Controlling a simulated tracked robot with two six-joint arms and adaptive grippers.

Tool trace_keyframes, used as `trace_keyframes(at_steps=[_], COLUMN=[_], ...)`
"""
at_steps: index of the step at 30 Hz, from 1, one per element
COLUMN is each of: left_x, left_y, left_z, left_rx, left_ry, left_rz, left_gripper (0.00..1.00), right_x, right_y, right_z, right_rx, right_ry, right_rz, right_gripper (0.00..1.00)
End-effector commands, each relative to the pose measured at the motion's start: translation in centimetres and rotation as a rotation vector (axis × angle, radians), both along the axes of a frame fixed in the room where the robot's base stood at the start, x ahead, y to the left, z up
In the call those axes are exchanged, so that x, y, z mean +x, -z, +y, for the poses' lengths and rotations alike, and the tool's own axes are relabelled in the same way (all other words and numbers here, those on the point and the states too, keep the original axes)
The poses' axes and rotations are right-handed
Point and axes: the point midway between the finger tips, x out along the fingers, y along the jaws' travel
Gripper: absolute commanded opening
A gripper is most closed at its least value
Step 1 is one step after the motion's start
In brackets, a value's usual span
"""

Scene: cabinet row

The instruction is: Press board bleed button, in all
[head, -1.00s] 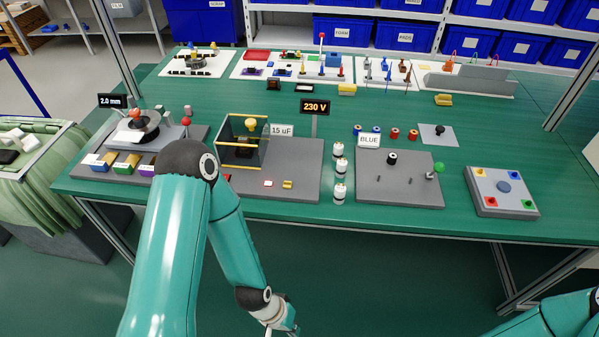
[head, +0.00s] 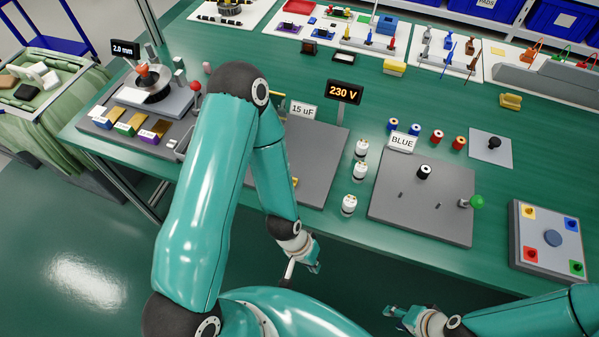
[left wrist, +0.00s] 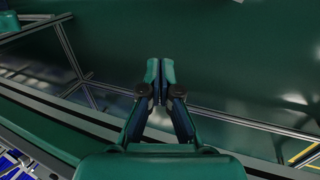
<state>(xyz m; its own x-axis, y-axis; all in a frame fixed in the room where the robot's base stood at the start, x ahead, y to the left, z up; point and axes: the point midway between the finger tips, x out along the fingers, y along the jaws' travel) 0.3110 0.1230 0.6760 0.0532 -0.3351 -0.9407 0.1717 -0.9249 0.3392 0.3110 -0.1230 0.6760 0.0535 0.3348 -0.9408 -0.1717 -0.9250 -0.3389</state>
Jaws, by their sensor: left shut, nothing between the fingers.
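The grey board (head: 325,165) with the "15 uF" tag (head: 303,110) and the lit "230 V" display (head: 344,92) lies at the table's middle. My left arm crosses in front of its left part. Its small front controls are mostly hidden; only a yellow bit (head: 296,182) shows beside the arm, and I cannot make out the bleed button. My left gripper (head: 312,265) is in front of the table edge, below and apart from the board. In the left wrist view its fingers (left wrist: 160,70) are together and empty. My right gripper (head: 390,312) is low at the front; its opening is unclear.
A "2.0 mm" station (head: 155,100) is at the left.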

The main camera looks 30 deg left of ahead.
Motion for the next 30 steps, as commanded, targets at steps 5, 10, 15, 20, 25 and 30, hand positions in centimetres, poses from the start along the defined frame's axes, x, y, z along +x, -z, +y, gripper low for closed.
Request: trace_keyframes(at_steps=[5,10,15,20,25,30], left_x=[0.0,0.2,0.8,2.3,7.0,11.0], left_y=[0.0,-0.2,-1.3,-5.2,-11.8,-17.5], left_z=[0.0,0.4,2.7,4.1,5.5,11.0], left_rx=[0.000,0.006,0.019,-0.077,-0.328,-0.479], left_ry=[0.000,-0.029,-0.224,-0.596,-0.973,-1.184], left_rz=[0.001,0.015,0.130,0.331,0.430,0.291], left_gripper=[0.00,0.00,0.00,0.00,0.00,0.00], right_x=[0.0,0.0,0.0,0.0,0.0,0.0], right_y=[0.0,0.1,0.4,0.8,1.6,2.4], right_z=[0.0,0.0,0.0,0.0,0.0,0.0], right_rx=[0.000,0.000,0.000,0.000,0.000,0.000], right_ry=[0.000,0.000,0.000,0.000,0.000,0.000], right_rz=[0.001,0.001,0.000,0.000,0.000,0.000], right_gripper=[0.40,0.40,0.40,0.40,0.40,0.40])
